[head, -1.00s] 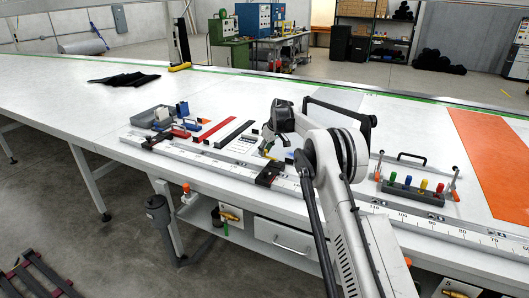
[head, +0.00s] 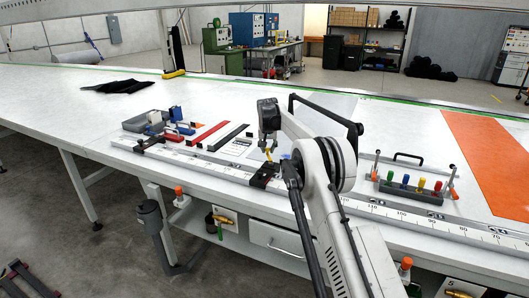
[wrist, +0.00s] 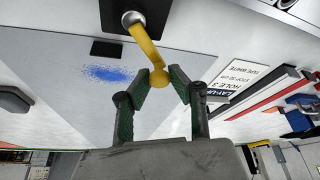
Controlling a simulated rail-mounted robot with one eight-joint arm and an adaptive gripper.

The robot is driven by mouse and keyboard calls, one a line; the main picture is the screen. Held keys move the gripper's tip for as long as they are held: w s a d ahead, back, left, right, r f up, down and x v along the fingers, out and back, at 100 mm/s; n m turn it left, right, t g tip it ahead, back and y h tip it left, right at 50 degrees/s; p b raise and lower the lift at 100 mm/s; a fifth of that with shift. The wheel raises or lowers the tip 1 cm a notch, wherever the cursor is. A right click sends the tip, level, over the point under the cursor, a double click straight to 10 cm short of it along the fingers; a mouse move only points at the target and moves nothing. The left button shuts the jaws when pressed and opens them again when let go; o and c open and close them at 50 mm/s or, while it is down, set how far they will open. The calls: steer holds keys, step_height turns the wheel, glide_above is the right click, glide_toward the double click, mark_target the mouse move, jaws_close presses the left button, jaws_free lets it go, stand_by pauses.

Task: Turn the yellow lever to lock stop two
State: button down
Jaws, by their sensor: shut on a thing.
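The yellow lever (wrist: 146,45) runs from a round metal pivot on a black block (wrist: 115,12) to a rounded end in the wrist view. My gripper (wrist: 164,80) is shut on that rounded end, one green-padded fingertip on each side. In the head view my gripper (head: 268,150) points down over the dark stop block (head: 264,177) on the metal rail, and only a small bit of yellow shows there. A second dark stop (head: 150,143) sits farther left on the rail. Whether the lever is locked cannot be told.
A printed card (wrist: 238,82) lies close by, with red (head: 209,131) and black bars beyond it. A grey tray (head: 147,121) with blue and red tools stands left. A rack of coloured handles (head: 411,188) stands right. The white tabletop behind is largely clear.

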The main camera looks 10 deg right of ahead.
mark_target(269, 158)
steer(key=d+m+h, duration=0.1)
steer(key=m, duration=0.1)
steer(key=d+m, duration=0.1)
steer(key=m, duration=0.1)
steer(key=shift+s+d+m+g+h, duration=0.1)
steer(key=shift+s+m+g+h, duration=0.1)
steer(key=shift+m+g+h, duration=0.2)
steer(key=shift+d, duration=0.1)
steer(key=c, duration=1.6)
jaws_free()
steer(key=shift+r, duration=0.1)
steer(key=v, duration=1.2)
